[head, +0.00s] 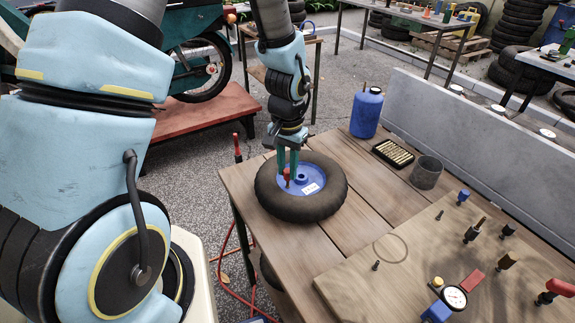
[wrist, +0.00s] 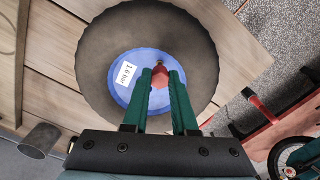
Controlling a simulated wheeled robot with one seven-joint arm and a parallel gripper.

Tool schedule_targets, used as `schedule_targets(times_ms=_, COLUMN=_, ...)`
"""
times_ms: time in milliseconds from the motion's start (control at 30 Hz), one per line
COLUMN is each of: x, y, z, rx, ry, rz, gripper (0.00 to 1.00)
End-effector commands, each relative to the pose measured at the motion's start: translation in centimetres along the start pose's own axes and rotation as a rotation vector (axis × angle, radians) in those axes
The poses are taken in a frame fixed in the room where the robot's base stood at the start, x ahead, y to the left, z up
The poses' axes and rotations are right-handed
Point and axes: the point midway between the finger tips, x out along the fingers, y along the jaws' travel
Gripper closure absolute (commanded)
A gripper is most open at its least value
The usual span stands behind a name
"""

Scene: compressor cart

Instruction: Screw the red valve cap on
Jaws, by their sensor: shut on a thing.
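A black tyre on a blue rim (head: 312,178) lies flat on the wooden table near its left corner. The rim has a white label and also shows in the wrist view (wrist: 122,82). My gripper (head: 287,172) points down over the left part of the rim. Its green fingers (wrist: 160,84) are shut on the red valve cap (wrist: 160,75), which also shows as a small red shape in the head view (head: 287,175). Just beyond the cap in the wrist view is a small brownish tip, perhaps the valve stem. I cannot tell whether the cap is seated on it.
A blue canister (head: 367,113), a black tray of brass pieces (head: 393,153) and a grey cup (head: 426,172) stand behind and right of the tyre. A board with a gauge (head: 455,297) and several fittings fills the right front. Red hose (head: 232,262) hangs left of the table.

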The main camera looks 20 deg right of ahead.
Motion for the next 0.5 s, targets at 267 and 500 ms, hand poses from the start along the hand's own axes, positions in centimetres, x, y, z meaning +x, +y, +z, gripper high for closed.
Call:
schedule_targets(times_ms=267, x=-0.02, y=0.08, z=-0.07, rx=0.059, ry=0.002, rz=0.001, gripper=1.00)
schedule_targets(times_ms=500, x=-0.20, y=0.04, z=-0.03, rx=0.233, ry=0.001, rz=0.001, gripper=1.00)
